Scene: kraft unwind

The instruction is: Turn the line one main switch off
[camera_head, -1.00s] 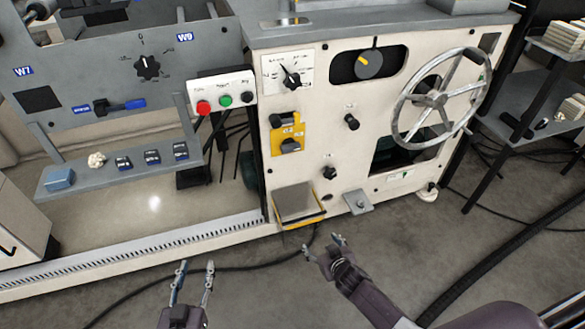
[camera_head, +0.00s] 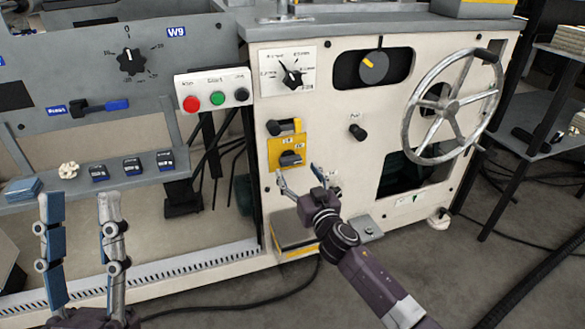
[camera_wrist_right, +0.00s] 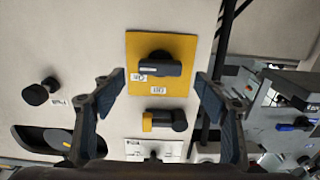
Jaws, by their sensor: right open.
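A yellow plate (camera_head: 275,158) with a black rotary switch (camera_head: 290,159) is on the cream machine front. My right gripper (camera_head: 307,180) is open and empty, just below and in front of the plate. In the right wrist view its fingers (camera_wrist_right: 158,82) frame the switch on both sides, apart from it. My left gripper (camera_head: 80,205) is open and empty at the lower left, away from the switch.
A black-and-yellow handle (camera_head: 284,127) sits just above the plate. A button box (camera_head: 213,92) with red, green and black buttons is at the left. A black knob (camera_head: 357,132) and a large handwheel (camera_head: 449,105) are right of the switch. A yellow-edged pedal (camera_head: 290,238) is below.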

